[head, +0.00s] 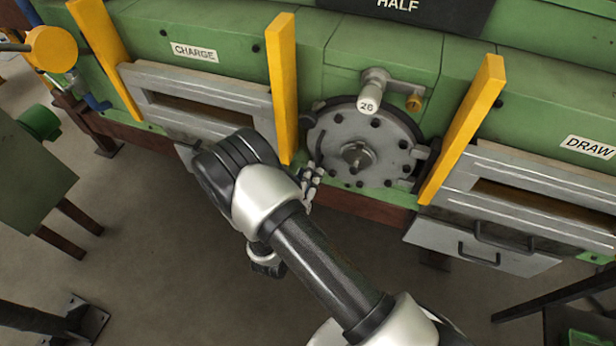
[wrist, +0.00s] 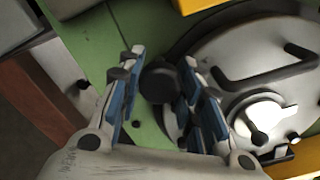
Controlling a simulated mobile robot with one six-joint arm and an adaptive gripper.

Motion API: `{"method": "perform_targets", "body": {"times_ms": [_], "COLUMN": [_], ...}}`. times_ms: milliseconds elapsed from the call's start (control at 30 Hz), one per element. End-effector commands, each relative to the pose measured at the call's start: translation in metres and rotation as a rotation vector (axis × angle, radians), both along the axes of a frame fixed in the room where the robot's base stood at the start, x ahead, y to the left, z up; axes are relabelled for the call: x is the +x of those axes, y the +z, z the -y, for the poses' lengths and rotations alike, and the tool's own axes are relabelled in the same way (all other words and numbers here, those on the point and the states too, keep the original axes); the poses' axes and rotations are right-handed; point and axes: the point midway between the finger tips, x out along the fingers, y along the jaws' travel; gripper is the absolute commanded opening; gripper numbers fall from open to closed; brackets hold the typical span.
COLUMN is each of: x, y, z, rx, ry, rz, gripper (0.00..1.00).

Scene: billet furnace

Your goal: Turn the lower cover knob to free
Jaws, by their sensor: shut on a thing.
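The round grey cover (head: 390,140) sits on the green furnace front, with several dark bolts around it and a hub (head: 356,156) at its middle. In the wrist view, the cover (wrist: 225,60) fills the right side, with a dark bar handle. A dark round knob (wrist: 158,84) at the cover's left edge is between the blue-padded fingers of my gripper (wrist: 160,72), which is shut on it. In the head view, my gripper (head: 311,182) is at the cover's lower left edge and hides the knob. I cannot tell the knob's turn position.
Yellow upright bars (head: 281,90) and another (head: 465,130) flank the cover. Slotted doors labelled CHARGE (head: 195,52) and DRAW (head: 590,147) lie left and right. Open floor (head: 150,235) lies in front.

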Motion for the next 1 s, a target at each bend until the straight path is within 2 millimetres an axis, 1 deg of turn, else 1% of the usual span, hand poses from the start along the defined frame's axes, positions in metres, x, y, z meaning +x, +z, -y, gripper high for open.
{"method": "perform_targets", "body": {"times_ms": [700,1000], "x": [0.0002,0.0002], "y": [-0.0007,-0.0008], "z": [0.0003,0.0003], "rx": [0.637,0.857], "ry": [-0.001,-0.001], "rz": [0.231,0.311], "gripper": [0.09,0.09]}}
